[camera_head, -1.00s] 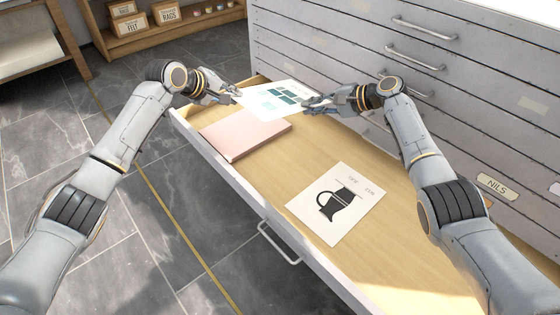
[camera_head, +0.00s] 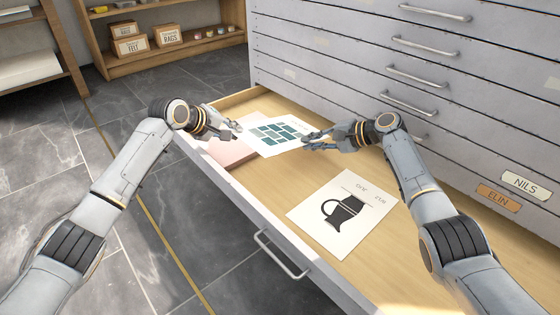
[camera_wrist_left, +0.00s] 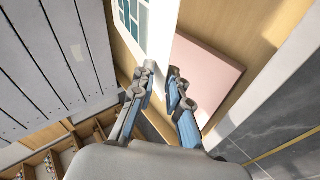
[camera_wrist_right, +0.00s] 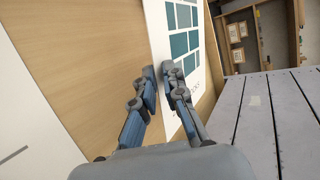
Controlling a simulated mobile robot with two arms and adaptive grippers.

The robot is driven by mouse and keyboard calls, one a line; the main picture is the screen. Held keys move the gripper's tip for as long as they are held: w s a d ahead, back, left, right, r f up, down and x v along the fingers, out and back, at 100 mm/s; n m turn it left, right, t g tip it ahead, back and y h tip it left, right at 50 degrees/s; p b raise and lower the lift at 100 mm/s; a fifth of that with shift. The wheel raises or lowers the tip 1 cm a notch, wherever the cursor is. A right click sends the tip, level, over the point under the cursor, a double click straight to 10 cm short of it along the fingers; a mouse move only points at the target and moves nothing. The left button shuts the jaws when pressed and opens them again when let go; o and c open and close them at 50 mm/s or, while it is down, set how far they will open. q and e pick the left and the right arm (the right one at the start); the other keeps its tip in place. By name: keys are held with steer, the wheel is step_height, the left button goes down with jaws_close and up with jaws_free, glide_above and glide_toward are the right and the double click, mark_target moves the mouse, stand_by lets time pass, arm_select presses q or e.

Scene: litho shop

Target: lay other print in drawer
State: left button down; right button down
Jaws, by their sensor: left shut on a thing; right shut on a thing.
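A white print with teal blocks (camera_head: 275,133) is held between my two grippers over the far part of the open drawer (camera_head: 225,197). My left gripper (camera_head: 238,129) is shut on its left edge, and my right gripper (camera_head: 308,138) is shut on its right edge. The print also shows in the left wrist view (camera_wrist_left: 150,22) and the right wrist view (camera_wrist_right: 180,30). It partly covers a pink folder (camera_head: 226,150) in the drawer. I cannot tell whether the print touches the folder. A print with a black jug (camera_head: 343,211) lies flat nearer in the drawer.
The grey cabinet (camera_head: 350,60) with closed drawers rises behind. Labels NILS (camera_head: 525,183) and ELIN (camera_head: 498,198) are on its front. A wooden shelf (camera_head: 170,47) with boxes stands at the back left. Bare drawer floor lies between the prints.

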arm_select(q)
steer(key=shift+d+f, duration=0.15)
steer(key=shift+d, duration=0.05)
arm_select(e)
steer(key=shift+a, duration=0.15)
